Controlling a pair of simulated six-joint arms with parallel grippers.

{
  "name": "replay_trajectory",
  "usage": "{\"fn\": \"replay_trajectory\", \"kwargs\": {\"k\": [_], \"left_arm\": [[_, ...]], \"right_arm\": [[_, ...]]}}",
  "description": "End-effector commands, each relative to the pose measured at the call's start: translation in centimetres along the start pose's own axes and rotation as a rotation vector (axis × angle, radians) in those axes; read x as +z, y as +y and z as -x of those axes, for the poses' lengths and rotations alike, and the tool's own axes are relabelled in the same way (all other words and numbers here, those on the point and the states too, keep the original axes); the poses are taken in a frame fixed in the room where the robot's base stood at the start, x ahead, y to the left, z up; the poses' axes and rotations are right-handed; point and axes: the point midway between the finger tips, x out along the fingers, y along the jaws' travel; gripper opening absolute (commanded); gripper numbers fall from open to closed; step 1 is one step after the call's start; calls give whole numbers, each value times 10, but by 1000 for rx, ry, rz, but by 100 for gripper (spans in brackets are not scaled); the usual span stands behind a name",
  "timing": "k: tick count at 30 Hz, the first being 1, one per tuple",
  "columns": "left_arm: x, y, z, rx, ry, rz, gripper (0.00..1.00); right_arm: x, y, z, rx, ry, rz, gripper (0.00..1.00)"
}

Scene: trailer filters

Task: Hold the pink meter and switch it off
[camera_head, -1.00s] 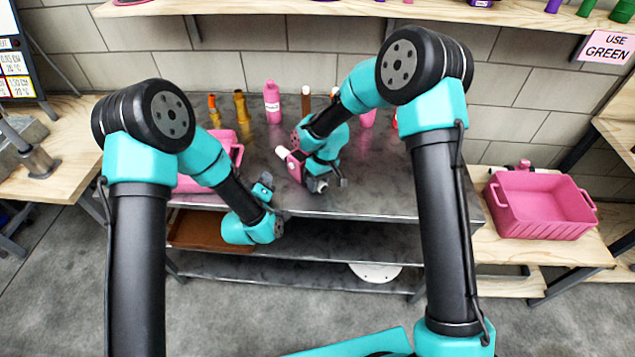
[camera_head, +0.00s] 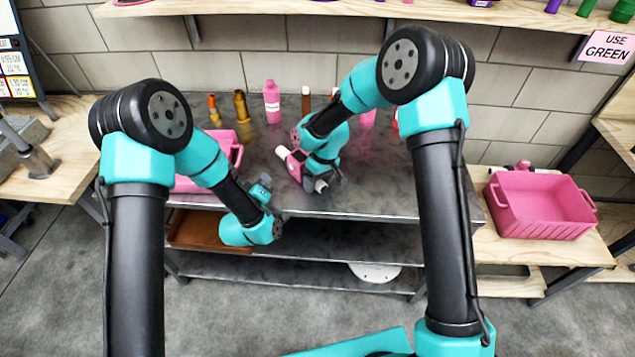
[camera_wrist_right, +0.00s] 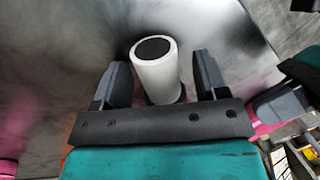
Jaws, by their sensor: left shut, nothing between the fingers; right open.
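The pink meter (camera_head: 294,165), with a dark face and a white cylindrical end (camera_head: 283,152), is at the middle of the grey table, partly covered by my right wrist. My right gripper (camera_head: 326,184) is low beside it, near the table's front. In the right wrist view, my right gripper (camera_wrist_right: 160,85) is open, with a white cylinder with a dark top (camera_wrist_right: 155,68) standing between its fingers; I cannot tell whether they touch it. My left gripper (camera_head: 263,184) is shut and empty near the front edge, left of the meter.
The grey table (camera_head: 375,200) has a pink bottle (camera_head: 272,102) and orange-brown bottles (camera_head: 240,105) at the back. A pink bin (camera_head: 228,150) is behind my left arm. Another pink bin (camera_head: 540,205) stands on the right bench. A brown tray (camera_head: 195,229) is on the shelf below.

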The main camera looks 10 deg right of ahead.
Motion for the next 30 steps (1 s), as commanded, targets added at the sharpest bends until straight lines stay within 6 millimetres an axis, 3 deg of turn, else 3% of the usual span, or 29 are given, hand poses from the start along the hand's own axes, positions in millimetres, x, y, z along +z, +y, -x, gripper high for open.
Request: {"fn": "replay_trajectory", "kwargs": {"k": [5,21,30], "left_arm": [[0,0,0,0,0,0,0],[0,0,0,0,0,0,0],[0,0,0,0,0,0,0]], "right_arm": [[0,0,18,1,3,0,66],[0,0,109,1,3,0,66],[0,0,118,0,0,0,66]]}}
